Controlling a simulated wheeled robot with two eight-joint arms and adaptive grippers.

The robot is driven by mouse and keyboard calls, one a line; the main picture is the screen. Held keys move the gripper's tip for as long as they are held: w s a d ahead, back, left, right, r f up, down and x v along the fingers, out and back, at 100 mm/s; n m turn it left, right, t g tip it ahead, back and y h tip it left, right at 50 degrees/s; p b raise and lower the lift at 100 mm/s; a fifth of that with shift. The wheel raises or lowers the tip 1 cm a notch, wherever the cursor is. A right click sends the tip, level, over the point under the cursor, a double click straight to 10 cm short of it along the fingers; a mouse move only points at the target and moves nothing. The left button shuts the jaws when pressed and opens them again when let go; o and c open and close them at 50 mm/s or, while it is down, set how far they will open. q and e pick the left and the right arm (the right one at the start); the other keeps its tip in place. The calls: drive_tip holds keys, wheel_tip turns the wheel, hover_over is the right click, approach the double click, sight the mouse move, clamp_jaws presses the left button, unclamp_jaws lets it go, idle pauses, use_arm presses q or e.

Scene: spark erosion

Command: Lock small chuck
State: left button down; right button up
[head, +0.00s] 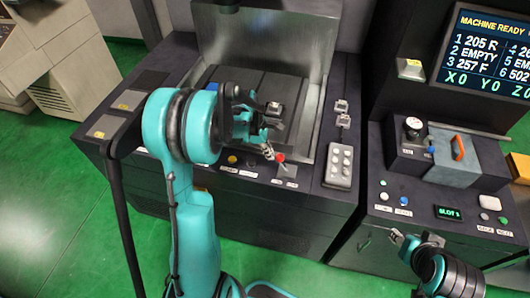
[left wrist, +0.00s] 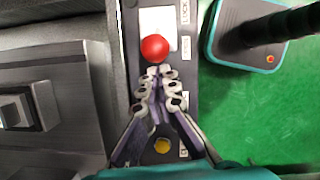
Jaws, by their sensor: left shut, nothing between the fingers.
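A red ball knob (head: 280,157) sits on a light plate (head: 287,170) on the machine's front ledge. In the left wrist view the knob (left wrist: 155,48) lies just beyond my fingertips, with small labels beside its plate. My left gripper (head: 268,150) is shut and empty, its tips (left wrist: 160,72) close to the knob; I cannot tell whether they touch it. A small square block that looks like the chuck (head: 274,108) stands on the dark machine bed, partly behind my left arm; it also shows in the left wrist view (left wrist: 18,107). My right gripper (head: 398,237) is near the right console's front; its fingers are too small to read.
A yellow button (left wrist: 162,146) lies beneath my left fingers on the ledge. A grey button panel (head: 339,165) stands right of the bed. The right console carries an orange handle (head: 457,147) and a screen (head: 487,55) reading "MACHINE READY". Green floor (head: 60,190) is open at left.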

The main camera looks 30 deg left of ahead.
use_arm(q)
drive_tip(key=shift+d+r, duration=0.15)
drive_tip(key=shift+d+r+y, duration=0.15)
drive_tip(key=shift+d+y, duration=0.05)
drive_tip(key=shift+y, duration=0.2)
drive_tip(key=shift+w+d, duration=0.1)
drive_tip(key=shift+w+d+r+g+y, duration=0.15)
drive_tip(key=shift+d+r+g+y, duration=0.25)
drive_tip(key=shift+d+y, duration=0.4)
drive_tip(key=d+y, duration=0.3)
drive_tip(key=shift+w+d+r, duration=0.15)
drive_tip(key=shift+w+r, duration=0.25)
drive_tip(key=d, duration=0.1)
drive_tip(key=d+b, duration=0.1)
drive_tip(key=d, duration=0.1)
drive_tip(key=shift+w+d, duration=0.3)
drive_tip(key=shift+w, duration=0.1)
drive_tip(key=shift+d+f+b, duration=0.1)
drive_tip(key=shift+d+b, duration=0.1)
drive_tip(key=shift+b, duration=0.1)
